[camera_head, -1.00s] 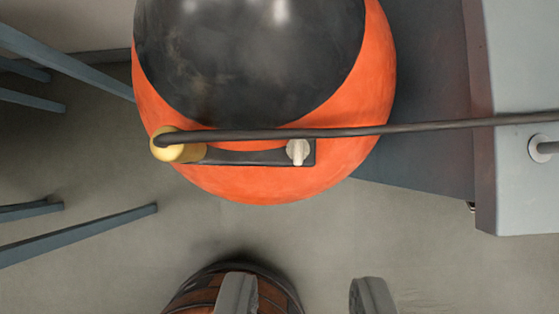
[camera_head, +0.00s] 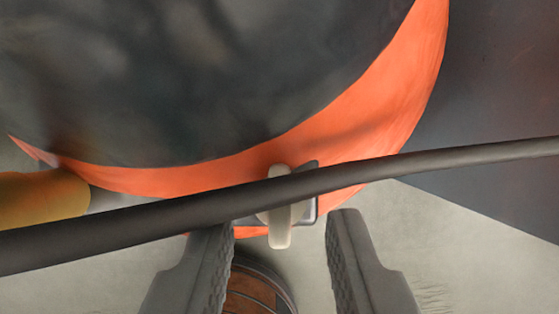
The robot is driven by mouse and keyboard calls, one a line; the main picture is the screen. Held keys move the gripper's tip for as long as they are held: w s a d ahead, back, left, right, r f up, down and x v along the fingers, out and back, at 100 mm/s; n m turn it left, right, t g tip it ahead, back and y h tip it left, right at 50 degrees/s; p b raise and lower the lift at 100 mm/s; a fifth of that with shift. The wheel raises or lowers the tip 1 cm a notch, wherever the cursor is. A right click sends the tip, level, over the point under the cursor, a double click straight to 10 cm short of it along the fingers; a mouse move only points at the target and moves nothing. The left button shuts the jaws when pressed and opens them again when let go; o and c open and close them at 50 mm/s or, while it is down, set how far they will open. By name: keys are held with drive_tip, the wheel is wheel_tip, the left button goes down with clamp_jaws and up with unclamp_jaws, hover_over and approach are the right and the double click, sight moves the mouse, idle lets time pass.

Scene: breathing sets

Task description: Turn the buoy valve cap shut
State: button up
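The buoy (camera_head: 390,110) is an orange ball with a large dark top, filling the upper part of the view. Its valve cap (camera_head: 280,232) is a small pale wing-shaped knob on a dark plate at the buoy's lower edge, its wing pointing up and down in the picture. A dark hose (camera_head: 150,222) crosses in front of the cap and hides its middle. My gripper (camera_head: 279,225) is open and empty, one finger on each side of the cap's lower end. Neither finger appears to touch the cap; the depth between them is hard to tell.
A wooden barrel (camera_head: 250,290) stands below, behind my fingers. Dark panelling (camera_head: 490,120) is at the right, with pale floor beneath.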

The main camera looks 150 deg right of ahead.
sight(280, 203)
drive_tip(key=shift+x, duration=1.1)
clamp_jaws()
